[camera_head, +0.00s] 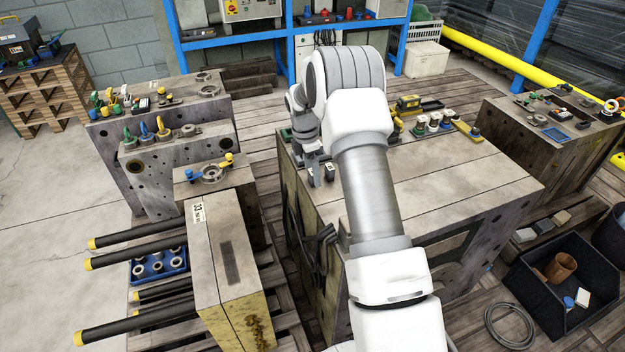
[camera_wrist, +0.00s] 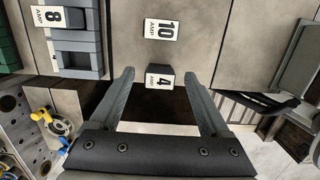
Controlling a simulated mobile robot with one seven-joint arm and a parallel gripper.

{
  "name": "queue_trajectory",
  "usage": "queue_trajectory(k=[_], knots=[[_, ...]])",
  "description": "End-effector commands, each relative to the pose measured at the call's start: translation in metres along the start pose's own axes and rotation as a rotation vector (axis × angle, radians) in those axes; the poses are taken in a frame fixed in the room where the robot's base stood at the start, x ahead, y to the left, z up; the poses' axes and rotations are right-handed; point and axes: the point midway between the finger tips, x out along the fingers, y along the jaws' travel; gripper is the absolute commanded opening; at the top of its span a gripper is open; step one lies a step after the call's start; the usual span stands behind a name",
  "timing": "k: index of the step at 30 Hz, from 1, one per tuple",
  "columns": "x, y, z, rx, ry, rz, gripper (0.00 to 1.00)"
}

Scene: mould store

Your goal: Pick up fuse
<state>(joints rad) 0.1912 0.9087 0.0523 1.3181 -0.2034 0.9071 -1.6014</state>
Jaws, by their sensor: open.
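Three small dark fuses with white labels show in the wrist view. The 4 AMP fuse (camera_wrist: 160,79) lies between the fingertips of my gripper (camera_wrist: 159,76), with a finger on either side. The 8 AMP fuse (camera_wrist: 48,16) is at the upper left, by a blue-grey block (camera_wrist: 75,50). My gripper is open. In the head view, my gripper (camera_head: 320,172) is low at the left edge of the central block (camera_head: 440,185), partly hidden by my arm.
Mould blocks (camera_head: 168,160) with eyebolts stand left; a black bin (camera_head: 560,285) is at right.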

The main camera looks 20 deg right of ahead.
Motion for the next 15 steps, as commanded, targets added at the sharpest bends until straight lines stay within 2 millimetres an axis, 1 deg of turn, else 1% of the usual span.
queue_trajectory(k=[1, 2, 8, 9, 11, 15], knots=[[0.0071, -0.0001, 0.0000, 0.000, 0.000, -0.001, 0.80], [0.0086, 0.0000, 0.0002, 0.000, 0.000, -0.001, 0.80], [0.0088, 0.0002, 0.0004, 0.000, -0.001, 0.001, 0.80], [0.0087, 0.0002, 0.0003, 0.000, -0.001, 0.001, 0.76], [0.0087, 0.0002, 0.0003, 0.000, -0.001, 0.001, 0.66], [0.0086, 0.0002, 0.0003, 0.000, -0.001, 0.001, 0.40]])
